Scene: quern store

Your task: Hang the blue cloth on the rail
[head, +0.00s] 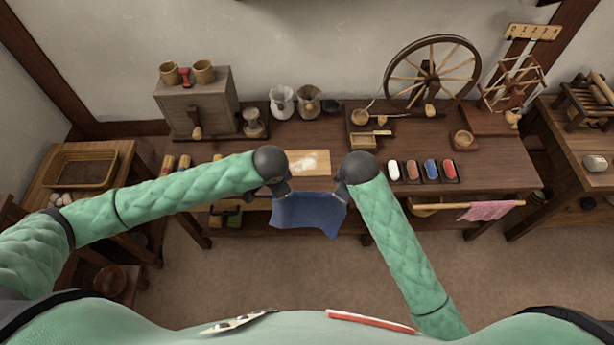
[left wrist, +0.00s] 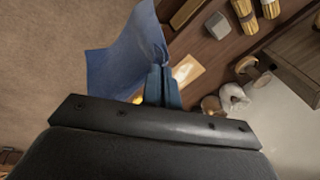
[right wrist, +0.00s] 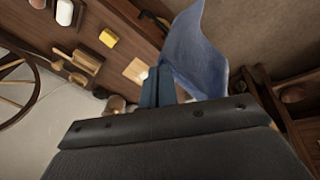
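The blue cloth (head: 307,214) hangs between my two grippers in front of the table's front edge, its lower edge free. My left gripper (head: 281,191) is shut on its upper left corner; the left wrist view shows the cloth (left wrist: 118,62) bunched at the fingertips (left wrist: 160,72). My right gripper (head: 342,190) is shut on its upper right corner; the cloth (right wrist: 197,52) also shows beside the fingers (right wrist: 158,82) in the right wrist view. The wooden rail (head: 440,206) runs along the table front, right of my right forearm. A pink cloth (head: 490,210) hangs on its right part.
The table (head: 330,125) holds a pale board (head: 318,170), a row of small coloured blocks (head: 430,170), a spinning wheel (head: 432,70), jars and a drawer box (head: 197,105). A side table with a basket (head: 82,168) stands at left. Floor in front is clear.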

